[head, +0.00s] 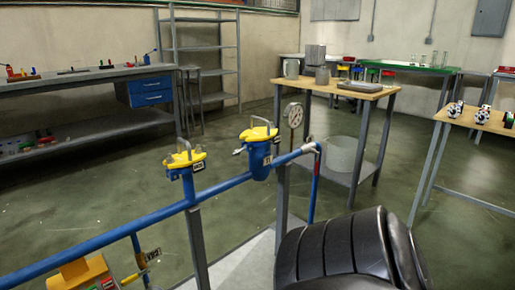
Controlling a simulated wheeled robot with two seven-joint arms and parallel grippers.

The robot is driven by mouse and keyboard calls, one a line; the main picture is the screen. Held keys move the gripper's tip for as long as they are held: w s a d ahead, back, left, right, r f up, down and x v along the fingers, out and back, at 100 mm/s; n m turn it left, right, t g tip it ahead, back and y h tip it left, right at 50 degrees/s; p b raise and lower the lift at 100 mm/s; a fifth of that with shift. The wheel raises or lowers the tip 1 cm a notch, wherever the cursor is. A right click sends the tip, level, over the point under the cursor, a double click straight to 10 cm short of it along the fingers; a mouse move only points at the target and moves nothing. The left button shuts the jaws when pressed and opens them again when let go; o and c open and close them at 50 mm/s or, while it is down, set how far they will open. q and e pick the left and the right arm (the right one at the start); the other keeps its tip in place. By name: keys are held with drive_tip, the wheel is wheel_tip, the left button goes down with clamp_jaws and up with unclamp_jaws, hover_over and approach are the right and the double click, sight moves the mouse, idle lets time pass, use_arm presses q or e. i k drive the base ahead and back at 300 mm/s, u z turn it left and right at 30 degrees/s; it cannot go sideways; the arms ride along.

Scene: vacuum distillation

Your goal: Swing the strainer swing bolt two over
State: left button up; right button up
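Two yellow-capped fittings sit on a blue pipe (130,220) in front of me, and they look like the strainers. The left strainer (186,161) has a yellow lid with a grey loop on top and a small black-and-white tag. The right strainer (260,150) has a blue body, a yellow lid, a grey loop and a light-coloured piece sticking out at its left. Individual swing bolts are too small to tell apart, so I cannot tell which is bolt two or how it lies. Neither gripper is in view.
A dial gauge (293,115) stands behind the pipe. A yellow-and-red unit (82,275) is at the lower left. A black ribbed shape, perhaps mine, fills the lower right. A wooden-topped bench (300,83) stands behind, with open floor (100,190) to the left.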

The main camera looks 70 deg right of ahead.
sight(241, 150)
drive_tip(key=z, duration=1.05)
drive_tip(key=i, duration=0.9)
drive_tip(key=z, duration=0.95)
